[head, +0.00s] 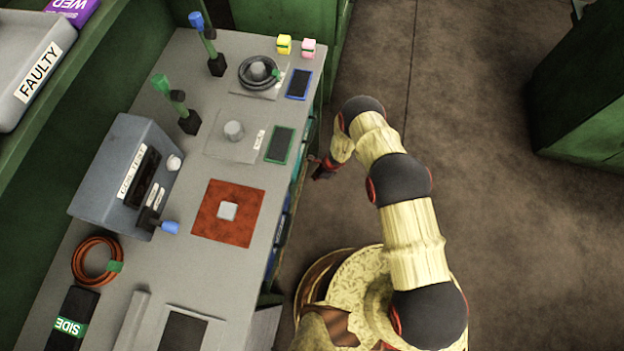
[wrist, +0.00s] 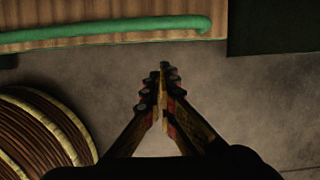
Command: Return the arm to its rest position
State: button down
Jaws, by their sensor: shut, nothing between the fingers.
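My arm shows in the head view, bent and reaching out over the floor to the right of the workbench. My gripper (head: 322,167) hangs just off the bench's right edge, apart from the things on the bench top. In the wrist view my gripper (wrist: 163,72) points at the bare floor, with its fingertips together and nothing between them. The far side of the gripper is hidden in the head view.
The workbench (head: 215,282) holds a grey test box (head: 112,178), a red mat (head: 212,227), an orange coil (head: 97,262) and several levers and small blocks. A dark green cabinet (head: 585,95) stands at the right. The floor (head: 470,150) between is clear.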

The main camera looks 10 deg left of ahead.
jog(key=shift+p+v, duration=0.5)
jog(key=shift+v, duration=1.25)
jog(key=s+r+n+g, duration=0.4)
jog(key=s+r+n, duration=0.3)
jog(key=s, duration=0.3)
jog(key=d+r+n, duration=0.3)
jog(key=r, duration=1)
jog(key=d+r+n, duration=0.2)
jog(key=r+n, duration=0.1)
jog(key=r, duration=0.9)
jog(key=d+r+n, duration=0.3)
jog(key=r, duration=1)
jog(key=s+d+r+n+t+h, duration=0.1)
jog(key=s+d+r+t, duration=0.2)
jog(key=r, duration=0.8)
jog(key=s+d+r+n+t+h, duration=0.1)
jog(key=s+d+r+t, duration=0.2)
jog(key=s+d+r, duration=0.3)
jog(key=s+d+r+t+h, duration=0.1)
jog(key=s+d+r+t, duration=0.2)
jog(key=r, duration=1.3)
jog(key=s+d, duration=0.2)
jog(key=d, duration=0.2)
jog(key=shift+d+r+n, duration=0.2)
jog(key=shift+r+n, duration=0.1)
jog(key=shift+n, duration=0.1)
